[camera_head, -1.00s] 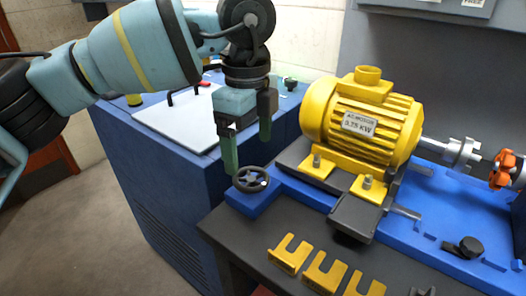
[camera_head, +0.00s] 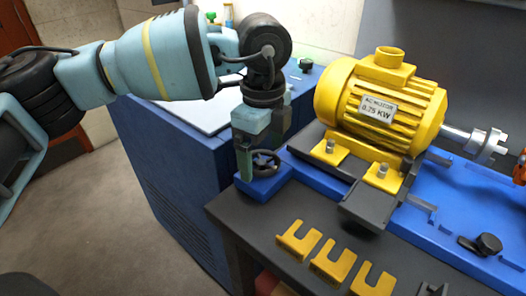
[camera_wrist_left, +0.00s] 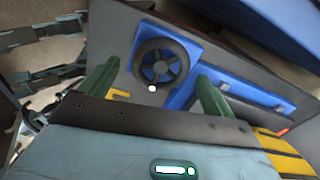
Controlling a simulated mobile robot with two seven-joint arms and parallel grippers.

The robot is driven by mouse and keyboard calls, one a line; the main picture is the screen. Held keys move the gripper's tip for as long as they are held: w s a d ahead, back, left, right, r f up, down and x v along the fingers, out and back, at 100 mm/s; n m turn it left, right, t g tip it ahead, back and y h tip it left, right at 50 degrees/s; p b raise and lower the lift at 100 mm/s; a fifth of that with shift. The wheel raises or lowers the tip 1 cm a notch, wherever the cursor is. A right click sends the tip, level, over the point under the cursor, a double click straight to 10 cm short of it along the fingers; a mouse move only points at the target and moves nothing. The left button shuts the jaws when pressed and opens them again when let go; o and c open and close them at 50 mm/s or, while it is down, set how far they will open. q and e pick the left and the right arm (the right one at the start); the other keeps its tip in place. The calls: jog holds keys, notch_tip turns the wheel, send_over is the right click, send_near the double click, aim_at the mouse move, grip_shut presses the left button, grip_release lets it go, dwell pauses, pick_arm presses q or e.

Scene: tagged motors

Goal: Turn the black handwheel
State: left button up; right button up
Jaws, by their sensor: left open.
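The black handwheel (camera_head: 265,163) sits at the left end of the blue motor base. It has spokes and a small pale knob, and in the left wrist view the handwheel (camera_wrist_left: 162,62) lies just beyond the fingertips. My left gripper (camera_head: 262,160) points down at the handwheel in the head view and partly hides it. Its green fingers are spread and empty, and in the left wrist view the left gripper (camera_wrist_left: 158,82) has one finger to each side of the wheel's near part. I cannot tell whether a finger touches the rim. My right gripper is not in view.
A yellow motor (camera_head: 380,105) stands on the blue base (camera_head: 440,215) right of the wheel. Several yellow slotted shims (camera_head: 332,262) lie on the dark bench (camera_head: 250,225) in front. A blue cabinet (camera_head: 165,165) stands close behind and left.

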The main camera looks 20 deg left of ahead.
pick_arm(q)
jog(key=shift+f, duration=0.3)
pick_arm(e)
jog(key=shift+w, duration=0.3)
pick_arm(q)
jog(key=c, duration=1)
jog(key=shift+o, duration=0.2)
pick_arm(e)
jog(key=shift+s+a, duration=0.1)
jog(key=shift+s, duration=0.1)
pick_arm(q)
jog(key=shift+r, duration=0.1)
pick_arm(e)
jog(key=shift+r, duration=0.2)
